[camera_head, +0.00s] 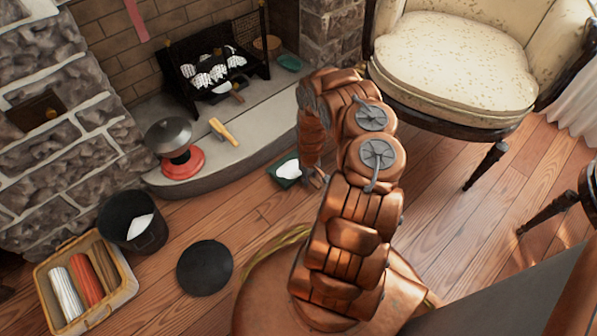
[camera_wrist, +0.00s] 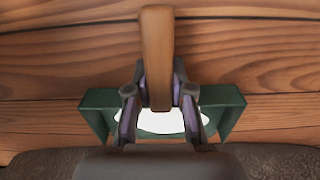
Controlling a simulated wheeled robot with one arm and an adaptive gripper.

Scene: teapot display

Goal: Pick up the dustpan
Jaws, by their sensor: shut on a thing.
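The dustpan (camera_head: 281,181) is green with white material in its pan, low at the floor just in front of the hearth. In the wrist view its green pan (camera_wrist: 232,112) lies across the lower middle, and its brown wooden handle (camera_wrist: 157,45) points up the picture. My gripper (camera_wrist: 158,88) is shut on the handle, one finger on each side, close to the pan. In the head view my gripper (camera_head: 313,178) is at the dustpan's right side, partly hidden by my arm. I cannot tell whether the dustpan touches the floor.
The stone hearth (camera_head: 205,178) holds a red-based pot (camera_head: 181,165) and a yellow-handled tool (camera_head: 223,131). A black bucket (camera_head: 118,222), round black lid (camera_head: 204,268) and towel basket (camera_head: 126,285) stand left. An armchair (camera_head: 452,65) stands right.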

